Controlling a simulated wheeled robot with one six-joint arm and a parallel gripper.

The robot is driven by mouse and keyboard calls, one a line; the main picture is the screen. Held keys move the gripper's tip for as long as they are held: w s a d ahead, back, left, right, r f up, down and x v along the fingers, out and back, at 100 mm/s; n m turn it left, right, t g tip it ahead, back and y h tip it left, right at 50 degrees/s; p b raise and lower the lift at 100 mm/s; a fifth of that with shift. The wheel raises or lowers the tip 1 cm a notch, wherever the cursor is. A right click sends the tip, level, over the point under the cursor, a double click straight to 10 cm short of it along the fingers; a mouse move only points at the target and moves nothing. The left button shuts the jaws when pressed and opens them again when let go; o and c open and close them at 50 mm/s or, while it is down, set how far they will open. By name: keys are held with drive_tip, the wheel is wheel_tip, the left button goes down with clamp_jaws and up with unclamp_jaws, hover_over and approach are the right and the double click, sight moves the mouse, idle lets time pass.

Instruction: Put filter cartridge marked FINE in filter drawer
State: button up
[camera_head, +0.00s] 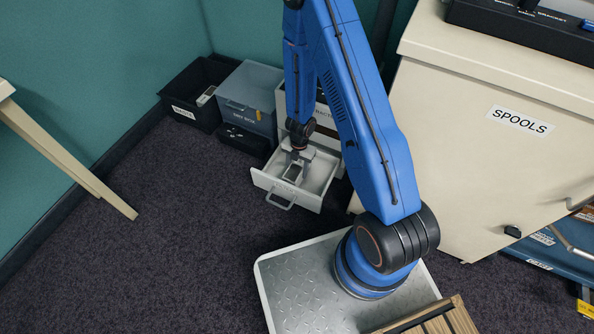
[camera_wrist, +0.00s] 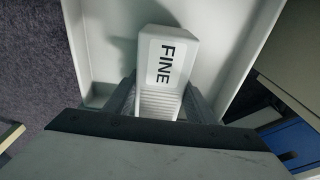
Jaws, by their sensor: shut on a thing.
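The white filter cartridge marked FINE (camera_wrist: 168,62) sits between the fingers of my gripper (camera_wrist: 162,100) in the wrist view. My gripper is shut on it. In the head view my gripper (camera_head: 294,168) points down inside the open white filter drawer (camera_head: 318,183). The drawer is pulled out and its handle (camera_head: 281,203) faces the front. In the wrist view the drawer's walls (camera_wrist: 268,45) surround the cartridge. I cannot tell whether the cartridge touches the drawer floor. Its lower end is hidden by my gripper.
A black waste bin (camera_head: 190,98) and a grey dry box (camera_head: 249,93) stand left of the drawer. A large cream cabinet labelled SPOOLS (camera_head: 480,130) stands at right. A cream table leg (camera_head: 70,155) is at far left. The dark carpet (camera_head: 150,260) in front is clear.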

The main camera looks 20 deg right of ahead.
drive_tip(key=shift+f, duration=0.5)
drive_tip(key=o, duration=1.1)
drive_tip(key=shift+f, duration=0.1)
drive_tip(key=shift+o, duration=0.2)
drive_tip(key=shift+w+d+r, duration=0.15)
drive_tip(key=shift+r, duration=1.9)
drive_tip(key=shift+w+d+r, duration=0.2)
drive_tip(key=shift+r, duration=1.8)
drive_tip(key=shift+w+d+r, duration=0.15)
drive_tip(key=shift+r, duration=1.9)
drive_tip(key=shift+a, duration=0.1)
